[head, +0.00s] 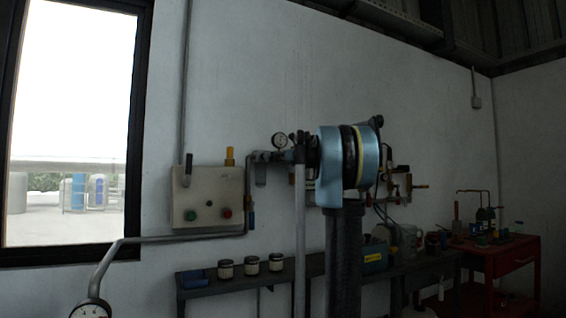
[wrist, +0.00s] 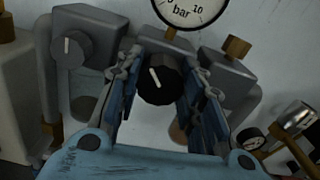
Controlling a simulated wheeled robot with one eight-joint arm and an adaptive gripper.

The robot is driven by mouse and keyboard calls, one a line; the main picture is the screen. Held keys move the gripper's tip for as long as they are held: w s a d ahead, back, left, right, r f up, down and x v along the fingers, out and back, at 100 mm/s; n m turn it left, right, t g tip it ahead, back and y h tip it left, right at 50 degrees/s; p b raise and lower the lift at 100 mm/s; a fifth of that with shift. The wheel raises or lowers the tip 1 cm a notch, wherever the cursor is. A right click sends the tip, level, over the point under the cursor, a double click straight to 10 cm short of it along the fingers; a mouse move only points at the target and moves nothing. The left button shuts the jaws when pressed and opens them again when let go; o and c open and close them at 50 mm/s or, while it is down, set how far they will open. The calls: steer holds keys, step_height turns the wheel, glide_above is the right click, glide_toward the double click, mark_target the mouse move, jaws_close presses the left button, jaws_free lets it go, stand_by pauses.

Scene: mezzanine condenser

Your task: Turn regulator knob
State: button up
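In the wrist view a round black knob (wrist: 158,84) with a white pointer line sits on the front of a dark grey regulator body (wrist: 165,45). The pointer leans to the upper left. My gripper (wrist: 160,75) has one blue-grey finger on each side of this knob, with little gap showing. I cannot tell whether the fingers touch it. A pressure gauge (wrist: 192,8) marked "bar" stands above, cut off by the top edge.
The head view shows a control box (head: 208,199), wall gauge (head: 279,141), jars (head: 251,265) on a bench and a red cart (head: 507,262).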

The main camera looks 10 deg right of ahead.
steer(key=shift+o, duration=0.9)
steer(key=v, duration=1.2)
